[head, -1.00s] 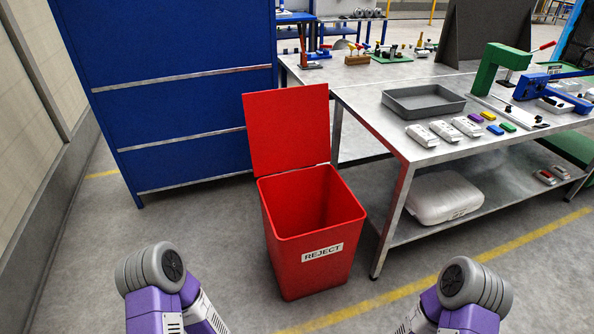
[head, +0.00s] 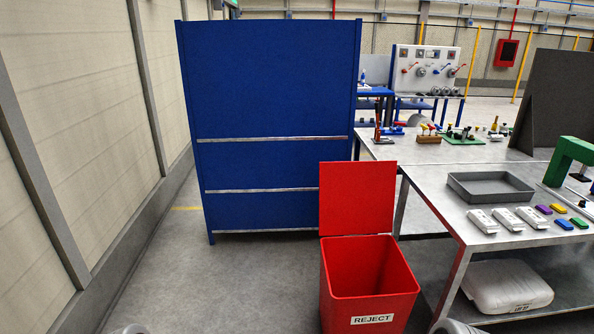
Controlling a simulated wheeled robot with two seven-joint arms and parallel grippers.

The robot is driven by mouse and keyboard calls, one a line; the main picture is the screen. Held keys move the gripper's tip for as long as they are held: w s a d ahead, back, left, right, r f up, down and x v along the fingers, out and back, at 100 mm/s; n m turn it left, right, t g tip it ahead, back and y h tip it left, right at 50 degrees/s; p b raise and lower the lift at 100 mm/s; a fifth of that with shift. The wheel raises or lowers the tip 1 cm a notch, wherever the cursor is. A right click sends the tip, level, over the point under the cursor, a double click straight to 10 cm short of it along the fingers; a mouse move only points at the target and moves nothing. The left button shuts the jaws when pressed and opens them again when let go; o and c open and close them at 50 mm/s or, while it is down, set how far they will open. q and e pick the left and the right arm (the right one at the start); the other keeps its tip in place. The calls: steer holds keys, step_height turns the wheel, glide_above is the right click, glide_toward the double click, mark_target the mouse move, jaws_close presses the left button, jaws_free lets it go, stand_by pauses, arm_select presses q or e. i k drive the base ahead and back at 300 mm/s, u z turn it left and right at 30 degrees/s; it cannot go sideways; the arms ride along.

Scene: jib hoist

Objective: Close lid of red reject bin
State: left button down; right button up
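The red reject bin (head: 342,285) stands on the floor right of centre in the head view, with a white REJECT label on its front. Its red lid (head: 357,197) is open and stands upright at the back edge. The inside that I can see looks empty. Only small grey parts of my arms show at the bottom edge, one left of the bin and one at its lower right. Neither gripper is in view.
A tall blue cabinet (head: 270,105) stands behind the bin on the left. A metal workbench (head: 462,205) is close on the bin's right, with a grey tray (head: 490,187) on it and a white case (head: 506,287) on its lower shelf. The floor (head: 240,285) left of the bin is clear.

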mark_target(355, 198)
steer(key=u, duration=0.6)
steer(key=k, duration=0.8)
steer(key=u, duration=0.75)
steer(key=i, duration=2.2)
steer(key=z, duration=0.4)
steer(key=i, duration=2.2)
steer(key=z, duration=1.75)
steer(key=i, duration=1.15)
steer(key=z, duration=1.7)
steer(key=i, duration=1.45)
steer(key=z, duration=0.35)
